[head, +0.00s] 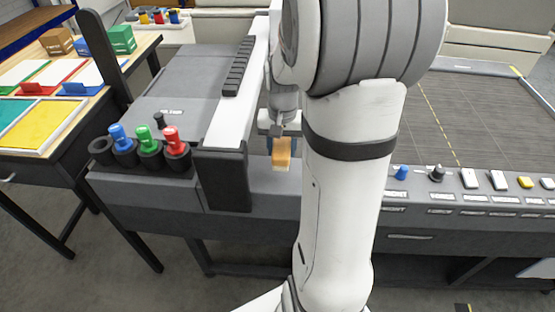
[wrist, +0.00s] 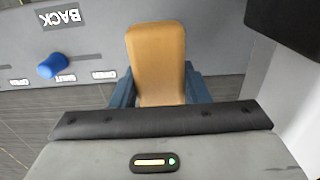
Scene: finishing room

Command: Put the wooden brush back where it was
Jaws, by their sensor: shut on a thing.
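The wooden brush (head: 282,153) shows in the head view as a small tan block, just left of my arm and over the dark front panel. In the wrist view the wooden brush (wrist: 156,55) is a rounded tan slab between two blue fingers. My gripper (head: 280,142) is shut on it, with the fingers at its two sides. The brush's lower end is hidden behind the gripper body in the wrist view. I cannot tell whether the brush touches the panel below it.
A row of dark cups (head: 102,150) holds blue, green and red handled tools; the leftmost cup looks empty. The white machine beam (head: 240,95) stands close left of my gripper. A blue knob (wrist: 52,66) and labels lie on the panel. The wide grey bed (head: 480,120) at right is clear.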

